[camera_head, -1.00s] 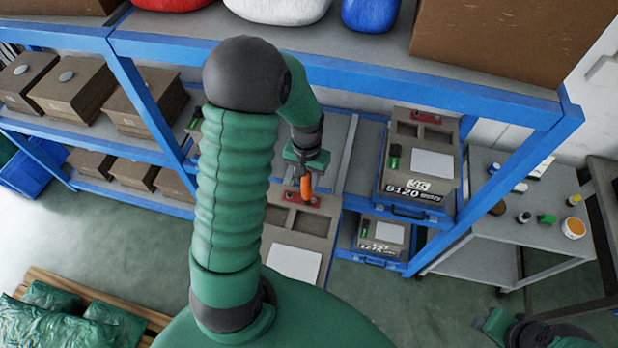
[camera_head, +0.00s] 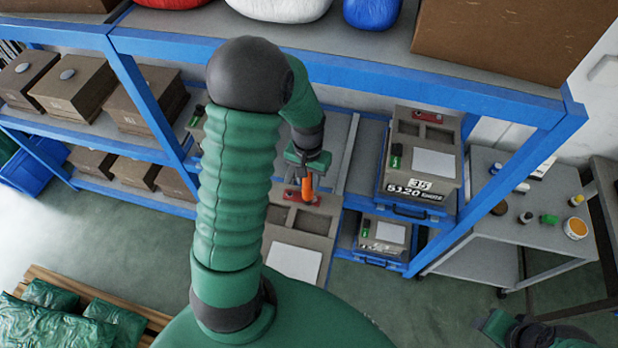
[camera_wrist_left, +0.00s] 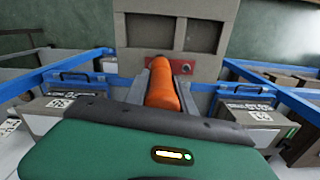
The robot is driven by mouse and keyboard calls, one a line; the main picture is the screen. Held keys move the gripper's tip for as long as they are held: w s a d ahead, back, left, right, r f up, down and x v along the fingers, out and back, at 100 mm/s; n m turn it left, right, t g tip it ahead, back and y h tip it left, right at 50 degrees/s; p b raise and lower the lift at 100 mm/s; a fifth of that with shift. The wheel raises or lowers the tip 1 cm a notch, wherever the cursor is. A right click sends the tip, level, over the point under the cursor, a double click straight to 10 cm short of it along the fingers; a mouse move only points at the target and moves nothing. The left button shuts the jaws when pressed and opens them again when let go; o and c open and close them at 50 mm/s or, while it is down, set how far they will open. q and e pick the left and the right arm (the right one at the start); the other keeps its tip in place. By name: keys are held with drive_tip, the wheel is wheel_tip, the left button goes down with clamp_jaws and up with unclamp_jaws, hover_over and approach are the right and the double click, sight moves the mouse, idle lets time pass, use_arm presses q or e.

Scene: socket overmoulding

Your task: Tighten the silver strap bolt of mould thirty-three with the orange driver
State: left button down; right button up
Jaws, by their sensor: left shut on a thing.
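My left gripper (camera_head: 306,170) is shut on the orange driver (camera_head: 307,189), which points down at a red plate (camera_head: 288,194) on a grey-brown mould (camera_head: 318,223). The mould has two recesses and a white label. In the left wrist view the orange driver (camera_wrist_left: 162,85) lies between the fingers, in front of the red plate (camera_wrist_left: 184,68). The driver hides the spot at its tip, so I cannot tell whether it touches the silver bolt. No number shows on this mould. My right gripper (camera_head: 495,325) is partly in view at the lower right, its jaws unclear.
Another mould (camera_head: 433,163) with a white label and printed numbers stands to the right, with one more (camera_head: 388,233) below it. Blue rack beams (camera_head: 400,88) cross above and beside my arm. A grey trolley (camera_head: 535,222) with small items stands at the right.

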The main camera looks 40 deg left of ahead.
use_arm(q)
drive_tip(key=shift+d, duration=0.15)
use_arm(e)
drive_tip(key=shift+d+f, duration=0.1)
use_arm(q)
drive_tip(key=shift+d+f, duration=0.1)
drive_tip(key=shift+d, duration=0.15)
use_arm(e)
drive_tip(key=shift+d+f, duration=0.15)
drive_tip(key=shift+d, duration=0.25)
use_arm(q)
drive_tip(key=shift+a+f+b, duration=0.3)
drive_tip(key=shift+f+b, duration=0.05)
drive_tip(key=shift+f, duration=0.05)
use_arm(e)
drive_tip(key=shift+a+f, duration=0.15)
drive_tip(key=shift+a, duration=0.2)
use_arm(q)
drive_tip(key=shift+d+f, duration=0.15)
drive_tip(key=shift+d, duration=0.1)
use_arm(e)
drive_tip(key=shift+d+f, duration=0.15)
drive_tip(key=shift+d, duration=0.05)
use_arm(q)
drive_tip(key=shift+s+d+f, duration=0.15)
drive_tip(key=shift+s, duration=0.15)
use_arm(e)
drive_tip(key=shift+s+d, duration=0.1)
drive_tip(key=shift+s, duration=0.05)
idle(1.5)
